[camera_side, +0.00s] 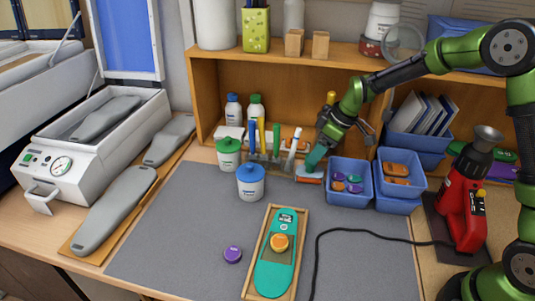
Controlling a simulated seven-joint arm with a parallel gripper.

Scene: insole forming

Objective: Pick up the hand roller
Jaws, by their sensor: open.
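What looks like the hand roller (315,159) has a teal handle, tilted, with an orange and grey end low at the back of the grey mat (190,215). It is left of the blue bins. My gripper (326,139) is open at the upper end of the teal handle, with its dark fingers close to it. The picture is too small to tell whether the fingers touch the handle or sit on both sides of it.
Upright tools in a rack (265,155) stand just left of the roller. A blue bin (349,197) is close on its right. A white jar with a blue lid (250,188) and a teal insole on a wooden board (251,272) are nearer. The mat's left front is mostly clear.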

